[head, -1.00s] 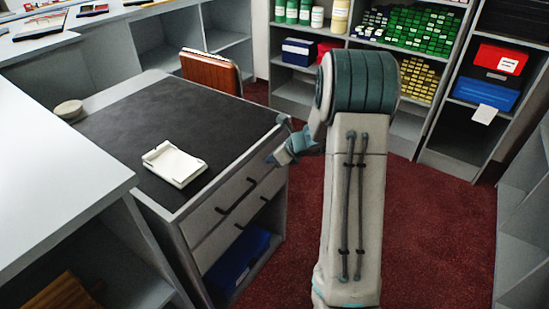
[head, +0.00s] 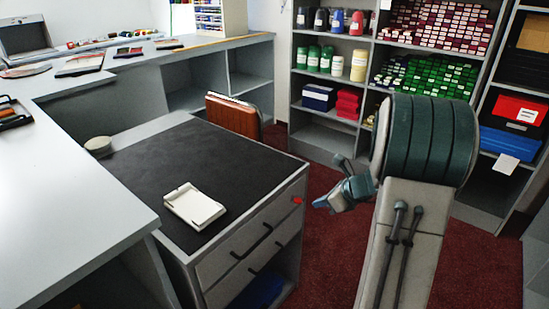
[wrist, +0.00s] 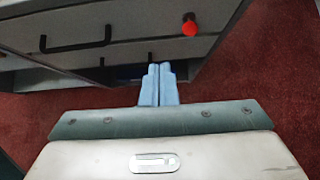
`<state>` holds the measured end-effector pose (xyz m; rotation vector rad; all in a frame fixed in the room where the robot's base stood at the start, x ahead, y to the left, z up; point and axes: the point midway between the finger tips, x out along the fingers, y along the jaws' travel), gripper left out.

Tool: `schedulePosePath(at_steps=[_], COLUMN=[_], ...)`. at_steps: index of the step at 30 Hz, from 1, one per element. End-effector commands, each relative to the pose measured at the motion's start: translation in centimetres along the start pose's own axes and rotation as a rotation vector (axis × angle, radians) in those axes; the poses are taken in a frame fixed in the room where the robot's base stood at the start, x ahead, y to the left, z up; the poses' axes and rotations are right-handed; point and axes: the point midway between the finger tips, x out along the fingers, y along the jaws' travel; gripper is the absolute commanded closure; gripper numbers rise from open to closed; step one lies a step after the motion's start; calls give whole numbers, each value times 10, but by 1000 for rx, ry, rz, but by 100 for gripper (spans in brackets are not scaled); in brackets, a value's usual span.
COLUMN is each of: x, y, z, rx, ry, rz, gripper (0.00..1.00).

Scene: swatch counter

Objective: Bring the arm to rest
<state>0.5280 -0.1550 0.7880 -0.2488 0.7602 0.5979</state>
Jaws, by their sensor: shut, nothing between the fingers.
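My arm stands in the right half of the head view, with its upper link raised and its forearm bent out of sight behind it. My gripper (head: 322,203) hangs over the carpet just right of the drawer cabinet (head: 222,262), apart from it. In the wrist view its two light blue fingers (wrist: 158,70) are together, with nothing between them. They point at the drawer fronts and the floor. A small red knob (head: 297,200) sits on the cabinet's front near its right end. It also shows in the wrist view (wrist: 190,28), beyond the fingertips.
A white tray (head: 194,206) lies on the cabinet's dark top (head: 160,165). A brown chair back (head: 232,116) stands behind it. A white counter (head: 75,210) runs along the left. Shelves (head: 330,134) line the back and right. Red carpet (head: 318,260) is open between.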

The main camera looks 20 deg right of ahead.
Motion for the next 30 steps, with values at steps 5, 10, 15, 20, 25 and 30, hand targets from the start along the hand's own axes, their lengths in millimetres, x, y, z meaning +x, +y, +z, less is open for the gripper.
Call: schedulePosePath(at_steps=[5,10,15,20,25,30], x=[-11,-47,-95,-144,-193,-223], y=[17,84,157,210,246,260], z=[17,61,90,101,102,99], rx=[-106,-514,-1041,-1533,-2013,-2333], ry=[18,88,168,240,321,388], rz=[27,136,275,405,535,631], gripper=[100,100,100,100,100,100])
